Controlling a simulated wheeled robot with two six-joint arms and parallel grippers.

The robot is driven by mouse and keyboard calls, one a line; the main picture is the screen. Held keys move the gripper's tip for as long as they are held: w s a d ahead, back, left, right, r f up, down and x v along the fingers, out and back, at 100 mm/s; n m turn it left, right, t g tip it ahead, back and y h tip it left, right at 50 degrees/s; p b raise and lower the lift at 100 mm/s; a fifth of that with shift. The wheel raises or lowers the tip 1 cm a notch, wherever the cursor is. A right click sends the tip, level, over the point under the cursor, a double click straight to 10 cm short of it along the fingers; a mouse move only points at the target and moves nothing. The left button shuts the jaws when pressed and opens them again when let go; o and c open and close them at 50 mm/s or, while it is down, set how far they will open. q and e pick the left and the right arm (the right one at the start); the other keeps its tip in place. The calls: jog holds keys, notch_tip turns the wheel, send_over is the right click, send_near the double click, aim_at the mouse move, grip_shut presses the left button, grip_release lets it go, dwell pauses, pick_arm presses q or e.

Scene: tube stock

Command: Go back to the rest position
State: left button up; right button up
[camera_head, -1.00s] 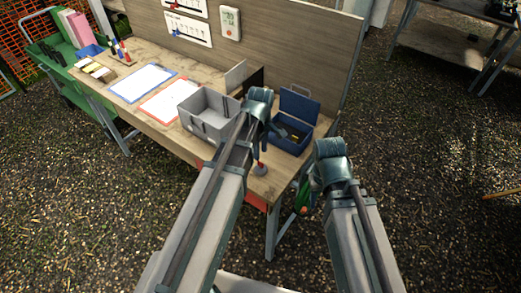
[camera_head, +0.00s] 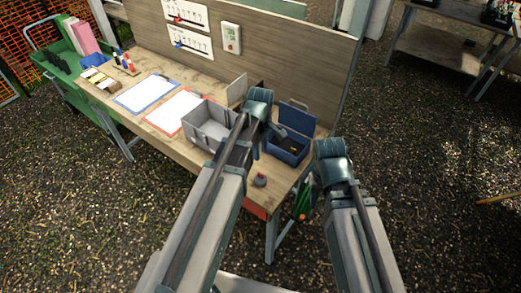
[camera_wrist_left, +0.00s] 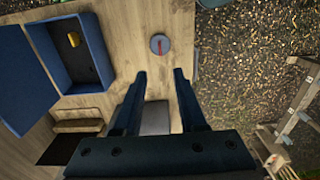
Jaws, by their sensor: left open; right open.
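My left gripper (camera_head: 277,131) hangs above the workbench (camera_head: 185,165), near the open blue box, and its fingers are mostly hidden behind my wrist. In the left wrist view its fingers (camera_wrist_left: 160,73) are apart with nothing held between them. A small round grey object with a red part (camera_wrist_left: 160,45) stands on the bench top beyond the fingertips; it also shows near the bench's front end (camera_head: 260,181). My right gripper (camera_head: 330,165) is off the right end of the bench, and its fingers are largely hidden by its own wrist.
An open blue box (camera_head: 290,145) and a grey bin (camera_head: 208,125) stand on the bench. Two bordered sheets, blue (camera_head: 147,93) and red (camera_head: 178,111), lie left of them. A back panel (camera_head: 275,60) rises behind. Open gravel (camera_head: 430,190) lies to the right.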

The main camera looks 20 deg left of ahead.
pick_arm(q)
jog(key=s+d+f+m+b, duration=0.3)
jog(key=s+d+m, duration=0.2)
jog(key=s+m, duration=0.2)
jog(key=s+d+f+m+y+b, duration=0.1)
jog(key=s+d+f+m+b, duration=0.2)
jog(key=m, duration=0.7)
jog(key=s+d, duration=0.2)
jog(key=s, duration=0.2)
jog(key=shift+s+d+m, duration=0.15)
jog(key=shift+d+m, duration=0.1)
jog(key=shift+m, duration=0.15)
jog(key=shift+c, duration=0.2)
